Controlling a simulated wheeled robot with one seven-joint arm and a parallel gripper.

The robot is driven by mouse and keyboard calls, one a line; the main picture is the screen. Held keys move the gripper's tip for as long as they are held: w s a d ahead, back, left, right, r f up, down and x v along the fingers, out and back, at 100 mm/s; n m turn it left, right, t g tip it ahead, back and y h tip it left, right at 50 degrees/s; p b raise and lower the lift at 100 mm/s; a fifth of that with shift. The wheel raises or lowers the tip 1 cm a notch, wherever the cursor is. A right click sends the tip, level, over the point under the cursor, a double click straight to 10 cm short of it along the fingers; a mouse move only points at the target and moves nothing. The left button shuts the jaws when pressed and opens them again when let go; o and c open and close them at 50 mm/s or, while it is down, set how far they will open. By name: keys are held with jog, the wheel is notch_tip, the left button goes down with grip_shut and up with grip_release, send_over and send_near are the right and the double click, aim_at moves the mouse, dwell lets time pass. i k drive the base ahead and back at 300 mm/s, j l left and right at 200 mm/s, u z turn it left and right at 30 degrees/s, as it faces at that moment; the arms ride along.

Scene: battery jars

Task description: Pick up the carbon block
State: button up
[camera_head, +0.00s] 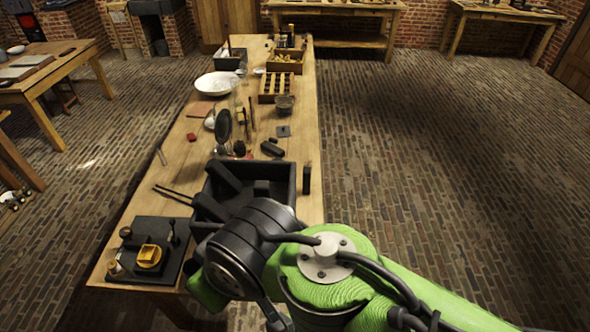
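Several dark, block-like things are in view, and I cannot tell for sure which is the carbon block. A small black upright block (307,179) stands at the right edge of the long wooden table (176,181). A black block (272,149) lies flat behind the black tray. Dark bar-shaped pieces (224,177) lean in or against the open black tray (277,170). My green and black arm reaches in from the lower right, over the table's near part, and covers the tray's front. My gripper's fingers cannot be made out.
A black plate with a yellow box (149,256) is at the near left. Two thin dark rods (172,196) lie left of the tray. A round dark disc (223,126), a glass jar (284,105), a wooden rack (277,86) and a white bowl (217,83) stand farther back. Floor right of the table is clear.

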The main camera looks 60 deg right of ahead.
aim_at(307, 171)
jog(key=z, duration=1.85)
jog(key=l+u, duration=1.45)
jog(key=u, duration=0.15)
jog(key=k+l+u, duration=0.15)
jog(key=l+u, duration=0.3)
jog(key=i+l+u, duration=0.1)
jog(key=l+u, duration=1.25)
jog(key=j, duration=0.1)
